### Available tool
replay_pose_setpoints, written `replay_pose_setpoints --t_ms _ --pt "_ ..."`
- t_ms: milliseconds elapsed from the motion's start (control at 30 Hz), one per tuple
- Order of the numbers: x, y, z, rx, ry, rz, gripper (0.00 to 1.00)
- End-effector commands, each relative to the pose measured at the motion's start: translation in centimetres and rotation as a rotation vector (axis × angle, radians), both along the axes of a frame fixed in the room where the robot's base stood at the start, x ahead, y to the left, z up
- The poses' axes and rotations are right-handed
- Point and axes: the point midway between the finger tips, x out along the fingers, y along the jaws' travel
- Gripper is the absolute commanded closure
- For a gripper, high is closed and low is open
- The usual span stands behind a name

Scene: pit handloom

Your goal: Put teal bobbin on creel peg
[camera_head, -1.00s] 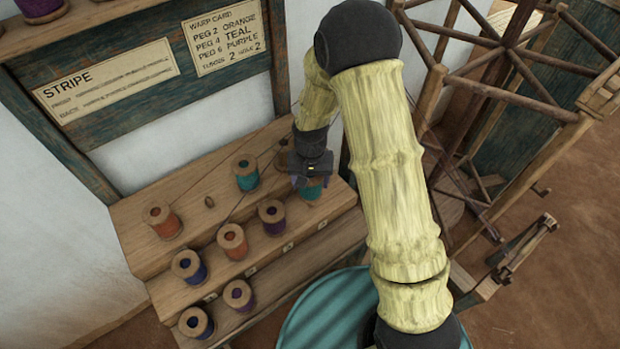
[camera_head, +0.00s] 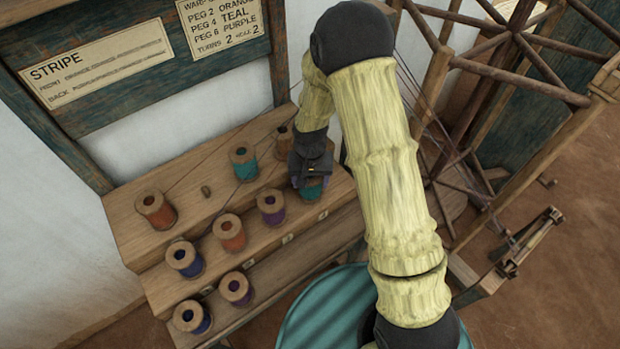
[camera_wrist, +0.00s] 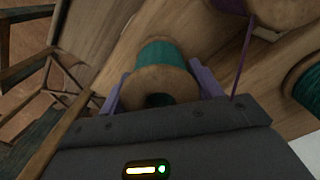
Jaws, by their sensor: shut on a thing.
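My gripper (camera_head: 312,183) is shut on a teal bobbin (camera_head: 313,190) at the right end of the creel's front upper step. In the wrist view the teal bobbin (camera_wrist: 162,57) has a pale wooden end and dark centre hole, between my gripper's two purple fingers (camera_wrist: 160,88). The wooden creel (camera_head: 190,222) is stepped. I cannot tell whether the held bobbin is seated on a peg; its lower end and anything beneath are hidden. A bare peg (camera_head: 206,190) shows on the upper step. Another teal bobbin (camera_head: 244,163) stands up and left of my gripper.
A purple bobbin (camera_head: 271,206) is close left of my gripper, then an orange one (camera_head: 229,232) and a blue one (camera_head: 185,259). A wooden bobbin (camera_head: 283,142) stands just behind. The warp card (camera_head: 222,22) reads peg 4 teal. A wooden frame (camera_head: 520,60) rises right.

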Motion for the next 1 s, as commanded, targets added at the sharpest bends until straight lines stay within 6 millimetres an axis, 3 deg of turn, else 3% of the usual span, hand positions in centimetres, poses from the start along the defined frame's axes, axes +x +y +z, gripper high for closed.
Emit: replay_pose_setpoints --t_ms 367,400,500,700,800,1000 --pt "0.02 0.01 -0.26 0.0 -0.001 0.0 0.61" --pt "0.02 0.0 -0.26 0.0 -0.001 0.0 0.32" --pt "0.02 0.0 -0.26 0.0 -0.001 0.0 0.12" --pt "0.01 0.0 -0.26 0.0 0.0 0.0 0.1" --pt "0.0 0.0 -0.28 0.0 0.0 0.0 0.0" --pt "0.0 0.0 -0.24 0.0 0.0 0.0 0.0"
